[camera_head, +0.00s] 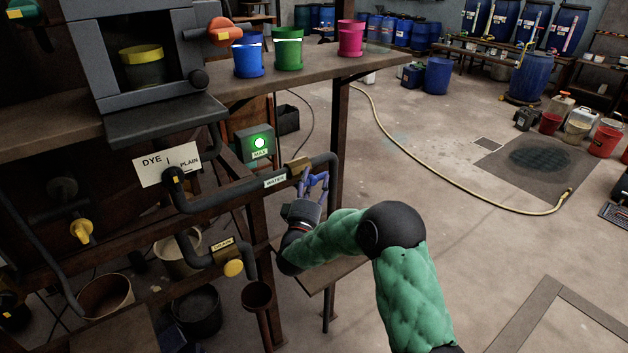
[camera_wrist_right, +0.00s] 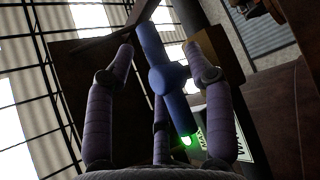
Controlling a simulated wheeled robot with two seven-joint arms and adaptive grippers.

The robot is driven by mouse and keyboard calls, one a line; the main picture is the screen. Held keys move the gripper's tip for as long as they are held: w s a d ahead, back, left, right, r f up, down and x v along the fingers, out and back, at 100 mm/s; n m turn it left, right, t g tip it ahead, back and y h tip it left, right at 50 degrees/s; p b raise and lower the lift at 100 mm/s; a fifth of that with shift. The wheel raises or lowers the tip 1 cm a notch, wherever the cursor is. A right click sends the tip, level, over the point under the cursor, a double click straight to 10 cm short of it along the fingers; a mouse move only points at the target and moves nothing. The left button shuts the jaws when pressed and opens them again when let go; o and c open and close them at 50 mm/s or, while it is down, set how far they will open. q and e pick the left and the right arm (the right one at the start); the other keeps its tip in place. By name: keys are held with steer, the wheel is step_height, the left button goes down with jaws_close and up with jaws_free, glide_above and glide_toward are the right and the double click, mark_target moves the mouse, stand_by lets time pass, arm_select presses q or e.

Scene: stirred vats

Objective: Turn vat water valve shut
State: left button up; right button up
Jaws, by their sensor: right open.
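The water valve's brass-coloured body (camera_head: 297,165) sits on a dark pipe beside a label reading WATER (camera_head: 275,180). In the right wrist view its blue handle (camera_wrist_right: 165,78), a bar with a round hub, lies between my finger tips. My right gripper (camera_head: 314,184) is at the valve, and its purple fingers (camera_wrist_right: 160,60) are open on either side of the handle. I cannot tell whether the fingers touch it. In the head view the fingers and handle overlap, so the handle's exact angle is unclear. My left gripper is not in view.
A green-lit box marked MAX (camera_head: 255,146) is just behind the pipe. A drain valve with a yellow knob (camera_head: 233,268) is lower left. The shelf (camera_head: 320,68) above carries blue, green and pink buckets. Open floor (camera_head: 420,200) lies to the right, with a yellow hose.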

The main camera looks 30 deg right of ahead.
steer(key=shift+w+d+r, duration=0.15)
steer(key=shift+w+d, duration=0.1)
jaws_close()
steer(key=shift+r+m+g+p, duration=0.2)
steer(key=shift+m+g+p, duration=0.45)
steer(key=shift+p, duration=0.3)
steer(key=m+g+y+p, duration=0.2)
steer(key=y+p, duration=0.1)
steer(key=p, duration=0.5)
steer(key=m+g+y+p, duration=0.2)
steer(key=m+y+p, duration=0.1)
steer(key=p, duration=0.5)
steer(key=f+m+g+y+p, duration=0.1)
steer(key=m+g+y+p, duration=0.1)
steer(key=p, duration=0.6)
steer(key=shift+m+g+y+p, duration=0.25)
steer(key=shift+m+y+p, duration=0.15)
steer(key=shift+y, duration=0.9)
steer(key=shift+f+m+y+p, duration=0.2)
steer(key=shift+y+p, duration=0.3)
steer(key=shift+p, duration=0.35)
steer(key=shift+a, duration=0.1)
